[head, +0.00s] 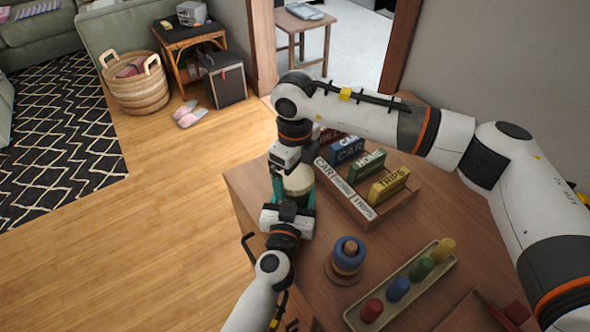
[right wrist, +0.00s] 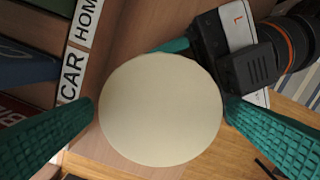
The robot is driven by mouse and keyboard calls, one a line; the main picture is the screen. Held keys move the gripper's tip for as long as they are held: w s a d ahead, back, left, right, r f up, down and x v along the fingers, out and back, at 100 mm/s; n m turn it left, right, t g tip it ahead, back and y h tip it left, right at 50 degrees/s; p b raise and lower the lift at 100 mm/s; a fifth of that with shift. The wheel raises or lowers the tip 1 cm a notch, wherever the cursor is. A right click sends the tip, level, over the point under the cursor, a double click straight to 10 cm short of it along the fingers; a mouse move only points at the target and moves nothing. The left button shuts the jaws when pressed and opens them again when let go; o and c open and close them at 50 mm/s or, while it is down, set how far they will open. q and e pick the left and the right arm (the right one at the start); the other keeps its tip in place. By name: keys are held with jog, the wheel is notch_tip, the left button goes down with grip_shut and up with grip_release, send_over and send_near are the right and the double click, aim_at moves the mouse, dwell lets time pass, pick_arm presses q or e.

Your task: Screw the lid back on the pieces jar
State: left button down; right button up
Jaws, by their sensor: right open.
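The round cream lid (right wrist: 160,118) fills the middle of the right wrist view. It also shows on top of the jar near the table edge in the head view (head: 298,180). The jar's body is mostly hidden under the lid and behind the grippers. My right gripper (right wrist: 160,106) is above, open, with one teal finger on each side of the lid. My left gripper (head: 292,200) reaches in low at the jar from the front. A teal finger of it shows past the lid's edge in the right wrist view. Whether it grips the jar is hidden, as is how the lid sits.
A wooden rack (head: 345,205) with labelled blocks, CAR, HOME and TRIPS, stands close right of the jar. A ring stacker (head: 347,258) and a tray with coloured pegs (head: 405,290) are nearer on the table. Open floor lies left of the table edge.

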jog(key=shift+r, duration=0.1)
notch_tip(320, 180, up, 12)
dwell(0.4)
pick_arm(q)
jog(key=shift+c, duration=1.3)
grip_release()
jog(key=s, duration=0.4)
jog(key=s+a, duration=0.1)
jog(key=s, duration=0.3)
jog(key=s+a, duration=0.1)
jog(key=s, duration=0.2)
jog(key=shift+s+a, duration=0.15)
jog(key=shift+s, duration=0.25)
